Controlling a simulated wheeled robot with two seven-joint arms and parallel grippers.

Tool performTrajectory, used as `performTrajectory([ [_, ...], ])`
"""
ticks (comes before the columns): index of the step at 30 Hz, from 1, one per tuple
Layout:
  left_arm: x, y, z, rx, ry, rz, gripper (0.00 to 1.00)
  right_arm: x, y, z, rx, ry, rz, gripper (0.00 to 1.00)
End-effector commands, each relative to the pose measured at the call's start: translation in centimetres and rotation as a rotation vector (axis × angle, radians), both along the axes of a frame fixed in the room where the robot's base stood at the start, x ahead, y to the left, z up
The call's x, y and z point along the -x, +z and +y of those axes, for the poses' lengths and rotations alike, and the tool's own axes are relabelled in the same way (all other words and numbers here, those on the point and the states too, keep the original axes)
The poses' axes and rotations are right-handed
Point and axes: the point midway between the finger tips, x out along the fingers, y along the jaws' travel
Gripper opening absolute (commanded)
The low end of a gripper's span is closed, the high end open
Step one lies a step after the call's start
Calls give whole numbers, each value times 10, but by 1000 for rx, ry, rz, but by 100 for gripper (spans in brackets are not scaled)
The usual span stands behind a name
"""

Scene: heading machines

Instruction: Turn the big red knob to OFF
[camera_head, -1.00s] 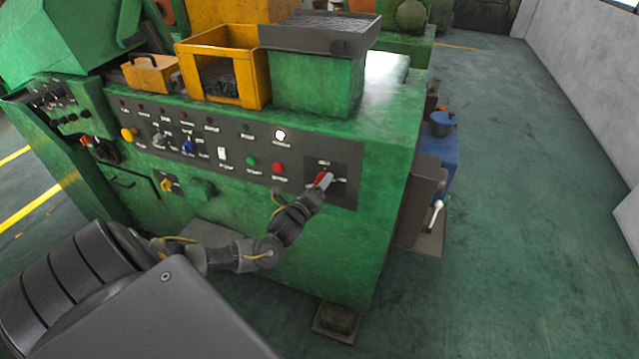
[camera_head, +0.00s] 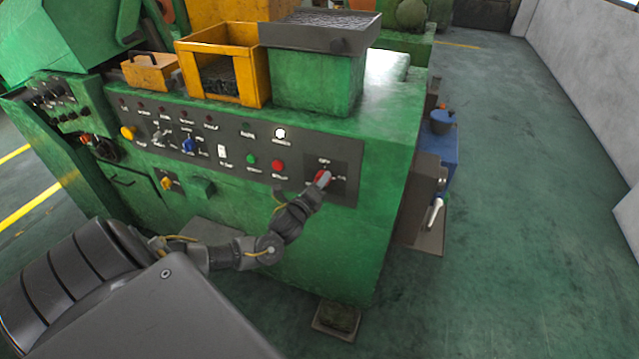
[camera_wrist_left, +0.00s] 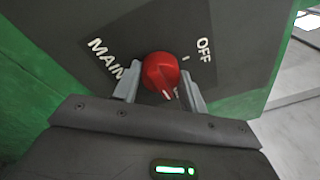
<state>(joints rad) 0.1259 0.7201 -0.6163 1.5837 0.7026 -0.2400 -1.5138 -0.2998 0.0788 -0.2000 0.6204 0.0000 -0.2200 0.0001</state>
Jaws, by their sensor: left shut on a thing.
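The big red knob (camera_head: 322,177) is on the dark plate at the right end of the green machine's control panel. In the left wrist view the knob (camera_wrist_left: 160,72) sits between the two grey fingers of my left gripper (camera_wrist_left: 161,90), which is shut on it. The word OFF (camera_wrist_left: 203,49) is printed to the right of the knob and MAIN to its left. A white mark on the knob faces the gripper side, toward the lower right. In the head view my left gripper (camera_head: 318,186) partly covers the knob. My right gripper is not in view.
A red button (camera_head: 277,166) and a green button (camera_head: 251,159) are left of the knob. An orange crate (camera_head: 222,66) and a dark tray (camera_head: 320,32) stand on the machine. The floor to the right (camera_head: 520,230) is clear.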

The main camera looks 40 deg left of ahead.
Motion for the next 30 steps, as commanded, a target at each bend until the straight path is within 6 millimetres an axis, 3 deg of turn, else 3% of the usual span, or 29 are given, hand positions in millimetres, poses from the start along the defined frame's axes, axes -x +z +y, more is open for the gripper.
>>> performTrajectory([
  [30,-1,-3,-1,838,2,-293,19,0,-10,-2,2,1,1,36],
])
